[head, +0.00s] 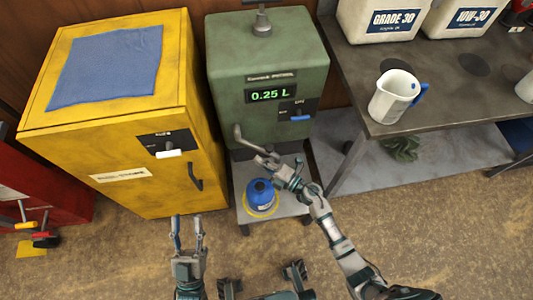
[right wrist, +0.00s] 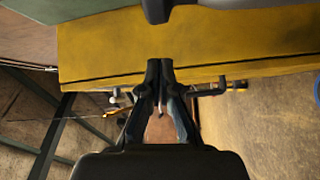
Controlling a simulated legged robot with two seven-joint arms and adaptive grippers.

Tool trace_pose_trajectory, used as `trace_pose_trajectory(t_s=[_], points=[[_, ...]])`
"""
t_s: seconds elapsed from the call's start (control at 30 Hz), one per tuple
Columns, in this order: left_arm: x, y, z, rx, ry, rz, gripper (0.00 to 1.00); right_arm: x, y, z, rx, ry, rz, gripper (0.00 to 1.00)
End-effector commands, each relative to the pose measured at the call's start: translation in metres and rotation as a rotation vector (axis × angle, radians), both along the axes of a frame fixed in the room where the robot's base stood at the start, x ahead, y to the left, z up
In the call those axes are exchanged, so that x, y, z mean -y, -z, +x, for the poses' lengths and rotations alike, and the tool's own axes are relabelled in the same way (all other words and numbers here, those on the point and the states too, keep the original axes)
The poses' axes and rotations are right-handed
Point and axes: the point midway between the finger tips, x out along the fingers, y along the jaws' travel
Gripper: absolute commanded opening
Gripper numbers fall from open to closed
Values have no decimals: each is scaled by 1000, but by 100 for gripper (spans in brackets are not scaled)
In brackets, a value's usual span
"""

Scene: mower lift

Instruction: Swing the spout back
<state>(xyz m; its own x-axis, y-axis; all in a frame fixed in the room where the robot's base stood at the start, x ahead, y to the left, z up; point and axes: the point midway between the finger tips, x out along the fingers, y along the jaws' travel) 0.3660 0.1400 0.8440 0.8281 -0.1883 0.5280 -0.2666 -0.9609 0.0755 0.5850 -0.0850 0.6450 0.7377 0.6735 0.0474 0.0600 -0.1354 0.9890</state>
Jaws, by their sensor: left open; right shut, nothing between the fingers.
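The green oil dispenser (head: 266,70) stands in the middle of the head view, its display reading 0.25 L. Its grey spout (head: 245,141) sticks out low at the front left. My right gripper (head: 264,161) is shut and empty, close by the spout's outer end; I cannot tell whether they touch. In the right wrist view its fingers (right wrist: 160,66) are together, with a dark grey part, possibly the spout, at the top edge. A blue can (head: 261,192) stands on the low platform below. My left gripper (head: 187,222) is open and empty before the yellow cabinet.
The yellow cabinet (head: 112,112) with a blue cloth (head: 106,68) stands left of the dispenser; it also fills the back of the right wrist view (right wrist: 250,45). The bench (head: 440,105) at right holds a white jug (head: 393,97) and white containers.

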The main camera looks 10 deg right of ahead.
Motion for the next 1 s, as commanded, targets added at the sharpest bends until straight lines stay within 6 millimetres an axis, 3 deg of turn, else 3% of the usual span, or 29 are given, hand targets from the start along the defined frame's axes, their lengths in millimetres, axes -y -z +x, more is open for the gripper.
trace_pose_trajectory(t_s=[0.03, 0.2, 0.4, 1.0], points=[[0, 0, -2, 25, 0, -10, 44, -8, 2, 8, -1, 0, 2, 0], [-4, -14, -19, 173, -5, -61, 44, 15, 7, 17, -3, 1, -1, 0], [-7, -23, -31, 266, -8, -92, 44, 28, 7, 22, -1, 0, 0, 0], [-9, -25, -37, 316, -11, -110, 44, 35, 7, 27, -1, -34, -3, 0]])
